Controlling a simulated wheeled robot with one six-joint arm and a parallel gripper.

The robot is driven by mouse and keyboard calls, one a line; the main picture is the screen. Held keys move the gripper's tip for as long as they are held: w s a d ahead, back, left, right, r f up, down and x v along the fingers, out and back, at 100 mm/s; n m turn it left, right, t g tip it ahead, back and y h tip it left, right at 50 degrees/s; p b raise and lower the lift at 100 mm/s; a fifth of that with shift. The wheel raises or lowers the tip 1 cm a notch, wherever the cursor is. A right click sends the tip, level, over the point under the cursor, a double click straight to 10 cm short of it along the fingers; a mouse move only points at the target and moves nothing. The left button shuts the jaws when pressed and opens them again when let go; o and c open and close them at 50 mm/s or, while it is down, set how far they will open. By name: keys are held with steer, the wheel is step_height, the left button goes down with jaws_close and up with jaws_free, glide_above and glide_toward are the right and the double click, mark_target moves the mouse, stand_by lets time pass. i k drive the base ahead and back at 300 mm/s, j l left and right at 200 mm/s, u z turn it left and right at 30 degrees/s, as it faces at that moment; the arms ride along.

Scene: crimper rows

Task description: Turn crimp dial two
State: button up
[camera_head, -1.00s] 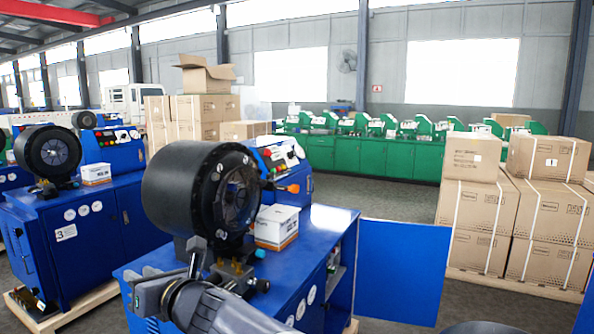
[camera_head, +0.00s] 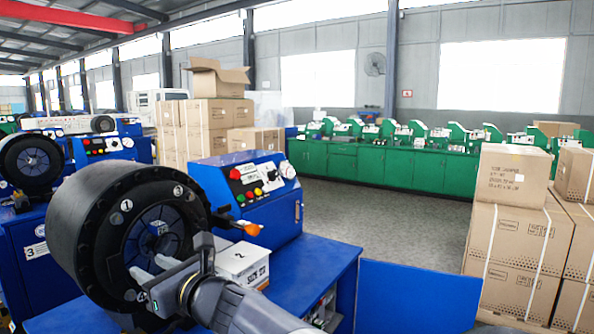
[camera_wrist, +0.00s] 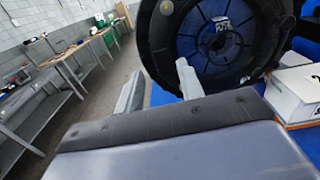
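The near blue crimper has a large black round crimp head (camera_head: 82,232) with a dark ribbed centre and small numbered marks on its face. Its sloped control panel (camera_head: 262,182) carries red, green and other buttons, white round dials, and an orange-tipped lever (camera_head: 248,228). Which part is dial two I cannot tell for sure. My gripper (camera_head: 152,272) is in front of the head's lower right face, with its two pale fingers apart and nothing visible between them. In the wrist view the fingers (camera_wrist: 160,88) stand before the head's round opening (camera_wrist: 222,38); contact is unclear.
A white box marked 2 (camera_head: 243,264) stands on the blue bench right of the head, close to my wrist. A blue panel (camera_head: 412,295) stands at the front right. Stacked cartons (camera_head: 517,215) are at the right. Grey floor (camera_head: 385,225) lies open behind the bench.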

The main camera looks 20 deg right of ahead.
mark_target(272, 176)
steer(key=i+l, duration=0.25)
steer(key=l, duration=0.15)
steer(key=i+l, duration=0.2)
steer(key=l, duration=0.15)
steer(key=i+l, duration=0.25)
steer(key=l, duration=0.15)
steer(key=i+l, duration=0.45)
steer(key=l, duration=0.3)
steer(key=i+l, duration=0.55)
steer(key=i, duration=0.15)
steer(key=j+u, duration=0.05)
